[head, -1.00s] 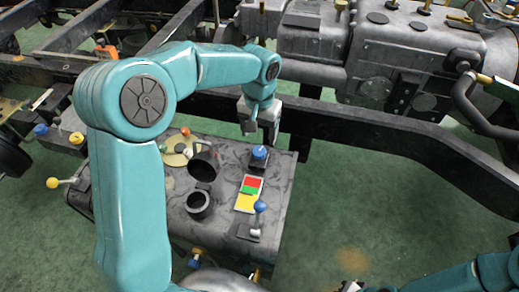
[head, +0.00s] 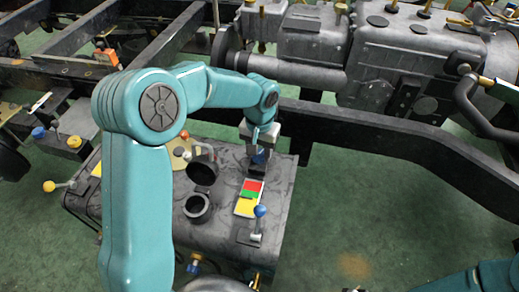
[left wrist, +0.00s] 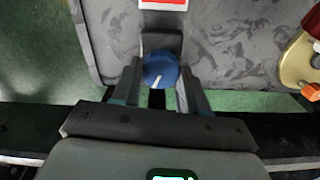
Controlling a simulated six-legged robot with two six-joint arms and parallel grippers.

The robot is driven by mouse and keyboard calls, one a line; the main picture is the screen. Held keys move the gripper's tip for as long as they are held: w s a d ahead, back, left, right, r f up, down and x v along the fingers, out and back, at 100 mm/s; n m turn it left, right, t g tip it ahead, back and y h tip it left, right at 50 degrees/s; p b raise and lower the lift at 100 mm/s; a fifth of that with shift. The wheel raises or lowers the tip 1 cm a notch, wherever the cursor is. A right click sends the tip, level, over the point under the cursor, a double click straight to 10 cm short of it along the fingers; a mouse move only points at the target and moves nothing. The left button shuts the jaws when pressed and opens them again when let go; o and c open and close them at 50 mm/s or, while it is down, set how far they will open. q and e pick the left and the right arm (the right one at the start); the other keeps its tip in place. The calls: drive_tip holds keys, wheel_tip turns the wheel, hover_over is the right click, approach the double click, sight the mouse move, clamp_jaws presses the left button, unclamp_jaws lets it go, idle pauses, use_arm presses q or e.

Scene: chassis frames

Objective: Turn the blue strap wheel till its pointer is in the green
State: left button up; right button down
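The blue strap wheel (head: 258,157) is on the dark grey tank's top, by its far edge, partly hidden by my left gripper (head: 261,146). The left gripper (left wrist: 160,84) is open, one finger on each side of the wheel; contact is unclear. A card with red, green and yellow fields (head: 249,195) lies in front of the wheel; only its red end (left wrist: 163,4) shows in the left wrist view. My right gripper is not visible.
A blue-knobbed lever (head: 259,212) stands near the card on the tank (head: 222,225). An open filler neck (head: 197,208) is left of it. A dark frame rail (head: 400,150) runs behind.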

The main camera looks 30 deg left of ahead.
sight(260, 153)
use_arm(q)
drive_tip(key=shift+r+m, duration=0.1)
drive_tip(key=shift+m, duration=0.2)
drive_tip(key=shift+m+p, duration=0.85)
drive_tip(key=shift+m, duration=0.35)
drive_tip(key=shift+m+p, duration=0.7)
drive_tip(key=shift+m, duration=1.1)
drive_tip(key=o, duration=1.1)
drive_tip(key=shift+c, duration=0.2)
wheel_tip(260, 153, up, 16)
drive_tip(key=p, duration=0.3)
drive_tip(key=shift+r, duration=0.1)
